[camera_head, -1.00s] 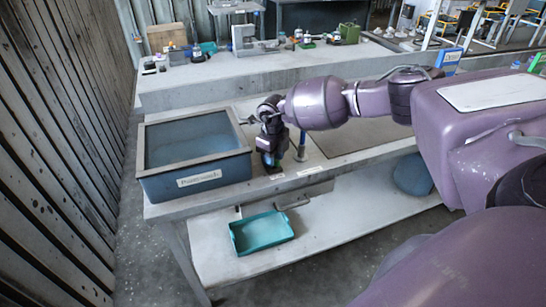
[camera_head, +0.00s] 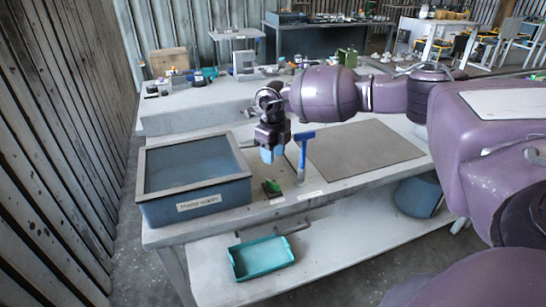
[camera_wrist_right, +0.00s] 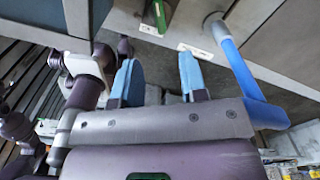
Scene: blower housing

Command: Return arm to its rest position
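My right gripper (camera_head: 270,153) hangs in the head view above the near part of the table, between the blue bin and an upright blue T-shaped tool. In the right wrist view its two blue fingertips (camera_wrist_right: 162,75) stand apart with nothing between them. A small green part on a dark base (camera_head: 272,187) sits on the table below the gripper, apart from it. Green also shows at the top of the wrist view (camera_wrist_right: 166,12). The blue tool (camera_head: 303,155) stands just right of the gripper and also shows in the wrist view (camera_wrist_right: 236,72). My left gripper is not seen.
The blue labelled bin (camera_head: 200,208) stands on the table's left end. A grey-brown mat (camera_head: 365,150) lies to the right. A teal tray (camera_head: 262,258) lies on the lower shelf. A slatted wall (camera_head: 55,150) runs along the left. A back bench holds several items.

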